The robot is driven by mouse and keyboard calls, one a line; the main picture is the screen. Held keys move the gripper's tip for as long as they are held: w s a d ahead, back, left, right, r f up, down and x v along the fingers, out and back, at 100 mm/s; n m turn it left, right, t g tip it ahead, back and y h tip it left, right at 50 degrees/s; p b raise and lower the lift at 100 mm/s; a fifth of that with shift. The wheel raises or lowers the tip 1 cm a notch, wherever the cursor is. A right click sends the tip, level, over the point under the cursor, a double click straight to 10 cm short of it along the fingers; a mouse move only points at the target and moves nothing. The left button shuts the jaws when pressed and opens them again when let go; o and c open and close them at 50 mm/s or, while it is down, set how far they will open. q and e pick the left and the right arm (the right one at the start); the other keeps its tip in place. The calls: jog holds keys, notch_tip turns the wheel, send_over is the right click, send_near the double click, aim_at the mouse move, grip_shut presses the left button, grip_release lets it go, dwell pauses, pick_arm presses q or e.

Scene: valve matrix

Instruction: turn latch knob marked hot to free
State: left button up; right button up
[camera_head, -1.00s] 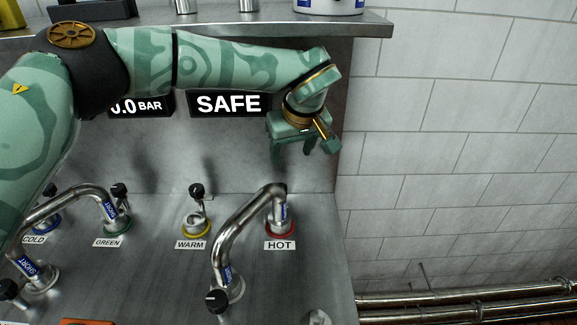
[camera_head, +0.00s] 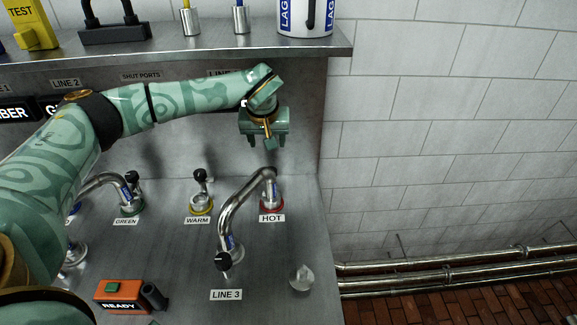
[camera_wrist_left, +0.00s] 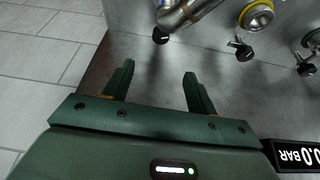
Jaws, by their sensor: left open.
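The port marked hot has a red ring (camera_head: 261,207) and a white HOT label (camera_head: 272,218). The hot latch knob is hidden behind the pipe in the head view. In the left wrist view a black knob (camera_wrist_left: 160,37) beside the pipe end (camera_wrist_left: 175,16) appears to be it. My left gripper (camera_head: 264,143) is open and empty, above and behind the hot port, fingers down. The knob shows beyond its fingertips (camera_wrist_left: 158,72). My right gripper is not in view.
The warm port (camera_head: 201,205), with its black lever knob, stands left of hot. The green port (camera_head: 127,210) is further left. An orange READY box (camera_head: 118,291) sits at front left. A metal back panel rises behind the gripper, under a shelf (camera_head: 180,55).

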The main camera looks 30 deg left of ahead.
aim_at(271, 169)
pick_arm(q)
jog(key=b+x, duration=0.4)
jog(key=x, duration=1.1)
jog(key=shift+f, duration=0.15)
jog(key=shift+w+a+f+b, duration=0.1)
jog(key=shift+w+f+b, duration=0.15)
jog(key=shift+f+b, duration=0.25)
jog(key=c, duration=1)
